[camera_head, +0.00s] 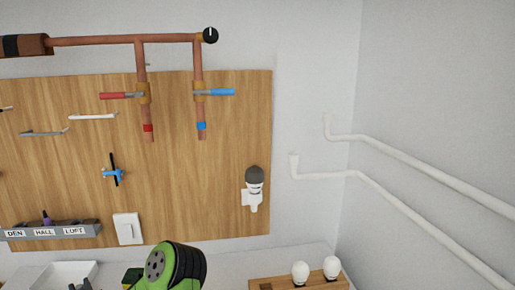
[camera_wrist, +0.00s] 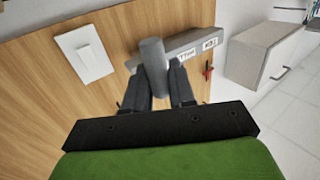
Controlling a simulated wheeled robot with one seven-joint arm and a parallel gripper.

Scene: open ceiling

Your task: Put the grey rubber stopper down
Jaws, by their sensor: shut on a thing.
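The grey rubber stopper (camera_wrist: 152,52) is an upright-looking grey cylinder in the wrist view. My gripper (camera_wrist: 162,80) is shut on it, with a dark finger on each side of its lower part. The stopper overlaps the grey labelled rack (camera_wrist: 185,43) in this view; I cannot tell whether they touch. In the head view, the rack (camera_head: 75,232) is at the lower left of the wooden board, with labels reading DEN, HALL and a third. I cannot make out the stopper in the head view.
A wooden board (camera_head: 200,180) carries copper pipes with valves and a white switch plate (camera_head: 127,229). A white tray (camera_head: 65,273) is on the counter at lower left. A wooden block (camera_head: 300,284) with white bulbs is at lower right. White pipes (camera_head: 400,165) run along the right wall.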

